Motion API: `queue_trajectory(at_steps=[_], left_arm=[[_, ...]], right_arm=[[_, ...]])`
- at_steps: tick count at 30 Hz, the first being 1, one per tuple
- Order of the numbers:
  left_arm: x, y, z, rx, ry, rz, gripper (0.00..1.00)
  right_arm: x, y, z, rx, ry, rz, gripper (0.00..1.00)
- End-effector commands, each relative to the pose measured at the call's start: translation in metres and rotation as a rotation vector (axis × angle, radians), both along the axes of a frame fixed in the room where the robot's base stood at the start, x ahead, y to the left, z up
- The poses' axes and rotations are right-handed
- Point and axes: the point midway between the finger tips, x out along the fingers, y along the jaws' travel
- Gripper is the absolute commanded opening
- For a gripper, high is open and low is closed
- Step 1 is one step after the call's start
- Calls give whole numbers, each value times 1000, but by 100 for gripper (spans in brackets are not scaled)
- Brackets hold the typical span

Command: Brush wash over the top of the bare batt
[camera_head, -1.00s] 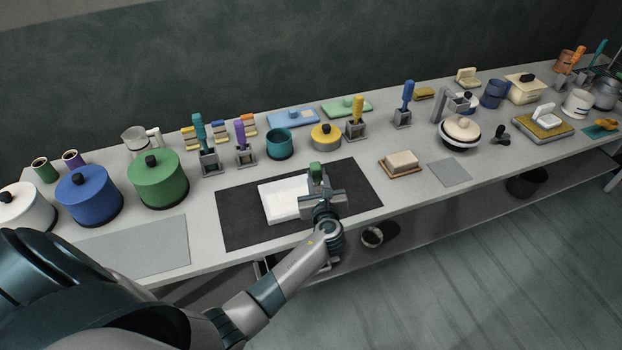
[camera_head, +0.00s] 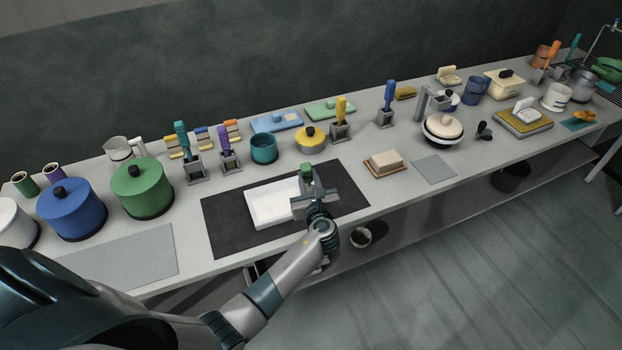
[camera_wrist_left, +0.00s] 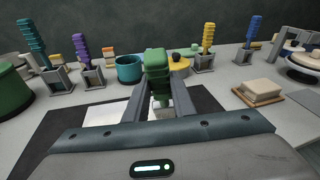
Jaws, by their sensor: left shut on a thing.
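The batt (camera_head: 270,204) is a pale, near-white rectangular slab on a dark mat (camera_head: 225,225) in the head view. Its left part also shows in the wrist view (camera_wrist_left: 105,115). My left gripper (camera_head: 309,187) is shut on a green-handled brush (camera_wrist_left: 157,68), held upright over the batt's right end. The brush's lower end is mostly hidden by the gripper, so I cannot tell whether its bristles touch the batt. My right gripper is not in view.
Teal (camera_head: 183,140), purple (camera_head: 225,139), yellow (camera_head: 340,111) and blue (camera_head: 389,95) brushes stand in grey holders behind the mat. A teal pot (camera_head: 263,149) stands behind it. Green (camera_head: 141,187) and blue (camera_head: 72,209) lidded pots stand left. A block on a brown board (camera_head: 386,163) lies right.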

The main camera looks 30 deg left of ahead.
Motion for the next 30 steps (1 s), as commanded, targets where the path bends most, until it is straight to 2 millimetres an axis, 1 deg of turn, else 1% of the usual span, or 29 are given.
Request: queue_trajectory(at_steps=[1, 6, 18, 22, 30], left_arm=[[0, 5, 1, 2, 2, 2, 0], [-1, 18, 1, 2, 2, 3, 0], [-1, 47, 0, 2, 1, 3, 0], [-1, 52, 0, 1, 1, 2, 0], [-1, 53, 0, 0, 2, 2, 0]], right_arm=[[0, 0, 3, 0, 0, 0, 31], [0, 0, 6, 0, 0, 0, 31], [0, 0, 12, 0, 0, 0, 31], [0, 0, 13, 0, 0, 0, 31], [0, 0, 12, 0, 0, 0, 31]])
